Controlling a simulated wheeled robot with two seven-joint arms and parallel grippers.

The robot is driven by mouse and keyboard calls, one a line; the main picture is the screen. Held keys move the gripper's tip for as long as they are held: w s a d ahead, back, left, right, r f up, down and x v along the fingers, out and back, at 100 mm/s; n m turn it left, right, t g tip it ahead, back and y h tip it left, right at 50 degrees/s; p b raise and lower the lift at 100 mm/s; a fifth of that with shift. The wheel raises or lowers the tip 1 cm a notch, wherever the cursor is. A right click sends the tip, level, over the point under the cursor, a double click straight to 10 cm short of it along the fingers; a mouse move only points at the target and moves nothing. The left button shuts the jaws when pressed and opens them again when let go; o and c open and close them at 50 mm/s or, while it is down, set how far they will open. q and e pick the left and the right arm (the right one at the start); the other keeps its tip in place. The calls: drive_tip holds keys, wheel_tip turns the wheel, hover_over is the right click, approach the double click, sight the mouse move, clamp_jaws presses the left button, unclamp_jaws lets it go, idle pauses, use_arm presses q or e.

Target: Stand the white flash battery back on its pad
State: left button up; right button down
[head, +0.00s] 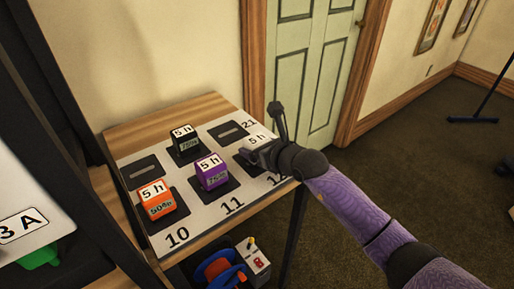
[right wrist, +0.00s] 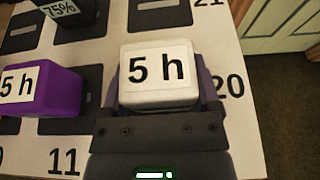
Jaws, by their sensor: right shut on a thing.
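The white flash battery (right wrist: 158,75) is between the fingers of my right gripper (right wrist: 160,95) in the right wrist view, with its "5 h" label facing the camera. In the head view the battery (head: 258,138) shows only its labelled top behind my right gripper (head: 256,153), which is shut on it. The battery looks upright. The gripper hides its lower part and whatever is beneath it, so I cannot tell whether it touches a pad. My left gripper is not in view.
Orange (head: 157,201), purple (head: 212,172) and black (head: 184,140) batteries stand on dark pads on the white numbered sheet (head: 190,225). Bare pads show at the left (head: 142,171) and back (head: 228,132). A dark post rises at the left. A lower shelf holds a blue-and-orange item (head: 220,268).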

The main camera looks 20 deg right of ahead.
drive_tip(key=shift+f, duration=0.15)
unclamp_jaws()
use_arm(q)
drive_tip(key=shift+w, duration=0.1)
use_arm(e)
drive_tip(key=shift+s+d+r+p, duration=0.15)
drive_tip(key=shift+s+r+p, duration=0.1)
drive_tip(key=shift+r+p, duration=0.1)
use_arm(q)
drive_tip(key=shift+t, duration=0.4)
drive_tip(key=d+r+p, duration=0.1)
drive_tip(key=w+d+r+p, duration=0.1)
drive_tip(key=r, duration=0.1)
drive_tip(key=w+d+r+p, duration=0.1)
drive_tip(key=p, duration=0.1)
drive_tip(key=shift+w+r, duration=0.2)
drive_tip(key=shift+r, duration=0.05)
use_arm(e)
drive_tip(key=v, duration=1.1)
drive_tip(key=shift+s, duration=0.2)
drive_tip(key=shift+d, duration=0.1)
